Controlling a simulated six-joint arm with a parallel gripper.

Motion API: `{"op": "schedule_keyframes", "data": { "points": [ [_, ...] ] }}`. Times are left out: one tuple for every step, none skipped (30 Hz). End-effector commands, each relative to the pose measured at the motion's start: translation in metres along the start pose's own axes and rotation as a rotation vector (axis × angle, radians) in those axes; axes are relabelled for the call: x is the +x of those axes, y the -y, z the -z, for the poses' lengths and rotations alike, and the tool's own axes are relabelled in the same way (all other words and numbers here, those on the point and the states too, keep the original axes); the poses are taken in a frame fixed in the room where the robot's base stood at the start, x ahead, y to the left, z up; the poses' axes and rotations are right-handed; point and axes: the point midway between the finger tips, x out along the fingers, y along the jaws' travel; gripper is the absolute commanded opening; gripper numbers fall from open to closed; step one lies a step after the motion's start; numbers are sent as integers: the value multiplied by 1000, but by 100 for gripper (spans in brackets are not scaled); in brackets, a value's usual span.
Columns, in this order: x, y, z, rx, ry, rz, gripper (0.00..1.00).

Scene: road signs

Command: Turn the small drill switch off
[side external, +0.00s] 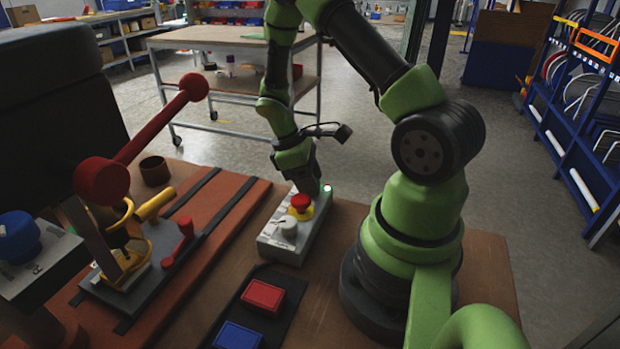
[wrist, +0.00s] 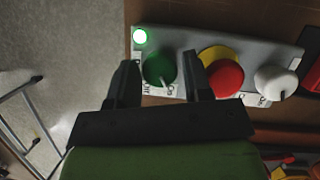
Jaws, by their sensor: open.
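A grey control box (side external: 290,240) sits on the table and also shows in the wrist view (wrist: 288,50). In the wrist view it carries a lit green lamp (wrist: 140,37), a green rotary knob (wrist: 159,69) with a pale pointer, a red button (wrist: 226,79) on a yellow base, and a white knob (wrist: 274,80). The knobs have printed labels too small to read surely. My gripper (wrist: 160,63) is open, with one finger on each side of the green knob; I cannot tell whether they touch it. In the side view my gripper (side external: 306,178) is at the box's far end and hides the green knob.
A red block (side external: 263,295) and a blue block (side external: 238,337) rest on a dark mat in front of the box. A machine with a red lever (side external: 160,125) stands at left, with a brown cup (side external: 155,170) behind it. Bare table lies right of the box.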

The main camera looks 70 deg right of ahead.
Motion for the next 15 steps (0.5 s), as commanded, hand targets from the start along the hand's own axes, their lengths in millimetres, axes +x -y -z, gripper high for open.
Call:
{"op": "schedule_keyframes", "data": {
  "points": [
    [0, 0, 0, 0, 0, 0, 46],
    [0, 0, 0, 0, 0, 0, 46],
    [0, 0, 0, 0, 0, 0, 46],
    [0, 0, 0, 0, 0, 0, 43],
    [0, 0, 0, 0, 0, 0, 37],
    [0, 0, 0, 0, 0, 0, 27],
    [0, 0, 0, 0, 0, 0, 20],
    [0, 0, 0, 0, 0, 0, 14],
    [0, 0, 0, 0, 0, 0, 12],
    [0, 0, 0, 0, 0, 0, 12],
    [0, 0, 0, 0, 0, 0, 12],
    [0, 0, 0, 1, 0, 0, 12],
    [0, 0, 0, 3, 0, 1, 12],
    [0, 0, 0, 6, 0, 2, 12],
    [0, 0, 0, 11, 0, 4, 12]
  ]
}}
